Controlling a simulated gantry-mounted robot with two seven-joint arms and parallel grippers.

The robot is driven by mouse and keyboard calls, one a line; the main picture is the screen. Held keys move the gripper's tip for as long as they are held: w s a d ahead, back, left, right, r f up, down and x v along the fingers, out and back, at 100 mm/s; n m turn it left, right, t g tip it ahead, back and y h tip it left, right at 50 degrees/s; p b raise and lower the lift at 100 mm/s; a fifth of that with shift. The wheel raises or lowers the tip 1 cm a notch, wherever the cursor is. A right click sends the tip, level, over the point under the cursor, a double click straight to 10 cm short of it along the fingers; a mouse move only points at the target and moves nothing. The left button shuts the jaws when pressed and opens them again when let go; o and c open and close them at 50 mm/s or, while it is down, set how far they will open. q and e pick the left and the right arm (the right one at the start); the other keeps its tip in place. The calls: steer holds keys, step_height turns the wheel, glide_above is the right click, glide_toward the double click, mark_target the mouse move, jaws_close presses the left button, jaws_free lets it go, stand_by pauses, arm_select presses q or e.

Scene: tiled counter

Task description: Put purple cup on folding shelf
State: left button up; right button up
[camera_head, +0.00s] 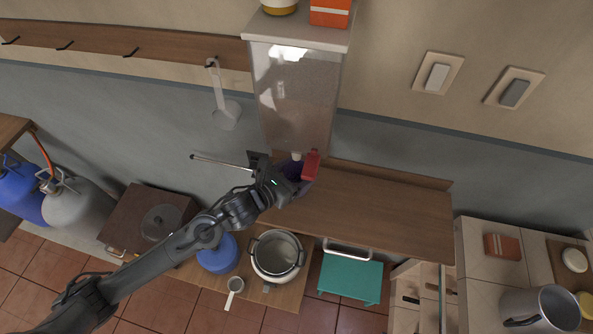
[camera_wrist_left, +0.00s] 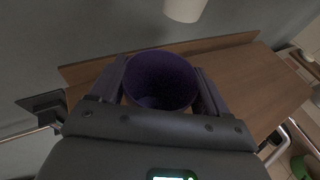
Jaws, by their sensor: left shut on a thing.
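The purple cup (camera_wrist_left: 160,80) sits between the two fingers of my left gripper (camera_wrist_left: 161,90) in the left wrist view, with its open rim facing the camera. The gripper is shut on it. In the head view my left gripper (camera_head: 287,180) is at the left end of the brown wooden folding shelf (camera_head: 390,215), just below the dispenser, and mostly hides the cup. The shelf also shows behind and right of the cup in the wrist view (camera_wrist_left: 245,78). I cannot tell whether the cup touches the shelf. My right gripper is not in view.
A clear dispenser (camera_head: 296,95) with a red tap (camera_head: 311,165) hangs right above the gripper. The middle and right of the shelf are bare. A pot (camera_head: 277,256), a blue lidded container (camera_head: 218,254) and a teal stool (camera_head: 350,279) stand lower down.

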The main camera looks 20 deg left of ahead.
arm_select(q)
steer(key=shift+f, duration=0.15)
steer(key=o, duration=1)
